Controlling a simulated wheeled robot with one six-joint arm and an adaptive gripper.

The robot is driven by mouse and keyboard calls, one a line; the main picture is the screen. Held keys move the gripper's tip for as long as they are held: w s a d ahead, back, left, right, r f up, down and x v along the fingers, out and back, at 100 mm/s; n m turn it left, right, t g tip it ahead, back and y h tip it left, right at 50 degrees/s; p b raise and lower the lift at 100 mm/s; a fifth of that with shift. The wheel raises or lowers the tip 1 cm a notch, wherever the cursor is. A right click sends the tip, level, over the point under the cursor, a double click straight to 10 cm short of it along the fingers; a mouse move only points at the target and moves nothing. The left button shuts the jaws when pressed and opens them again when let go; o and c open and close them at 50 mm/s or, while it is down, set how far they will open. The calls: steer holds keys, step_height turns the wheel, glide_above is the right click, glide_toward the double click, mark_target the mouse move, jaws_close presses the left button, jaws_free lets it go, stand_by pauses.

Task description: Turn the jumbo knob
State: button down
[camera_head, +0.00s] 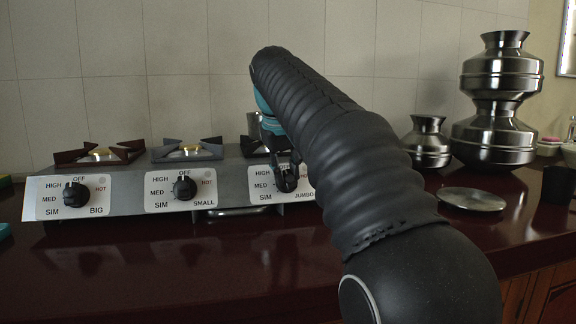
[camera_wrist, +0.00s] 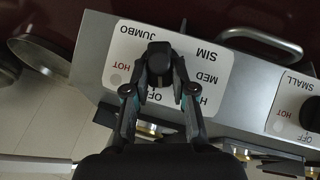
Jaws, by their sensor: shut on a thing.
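The jumbo knob (camera_head: 286,180) is a black knob on a white plate marked HIGH, MED, SIM and JUMBO, at the right end of the grey stove front. In the wrist view the plate is upside down and the knob (camera_wrist: 159,58) shows between the fingertips. My gripper (camera_wrist: 157,88) is shut on the jumbo knob, one finger on each side. In the head view my arm hides part of the plate and my gripper (camera_head: 284,165) reaches down at the knob. The knob's exact pointer angle is hard to tell.
The small knob (camera_head: 184,187) and the big knob (camera_head: 75,194) sit to the left. Burner grates stand above. A metal lid (camera_head: 472,199) and stacked metal pots (camera_head: 497,100) stand to the right. The dark red counter (camera_head: 180,265) in front is clear.

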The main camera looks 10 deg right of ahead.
steer(key=n+h, duration=0.2)
steer(key=shift+s+a+f+n+t+p, duration=0.1)
steer(key=shift+a+n+t+p, duration=0.2)
steer(key=shift+a+p, duration=0.1)
steer(key=n, duration=0.1)
steer(key=n+t+h, duration=0.1)
steer(key=n+h, duration=0.1)
steer(key=shift+s+a+f, duration=0.1)
steer(key=shift+a+f, duration=0.05)
steer(key=shift+f, duration=0.1)
steer(key=shift+n+t+h, duration=0.3)
steer(key=c, duration=1)
jaws_free()
steer(key=shift+o, duration=0.2)
steer(key=v, duration=1.2)
steer(key=shift+b, duration=0.3)
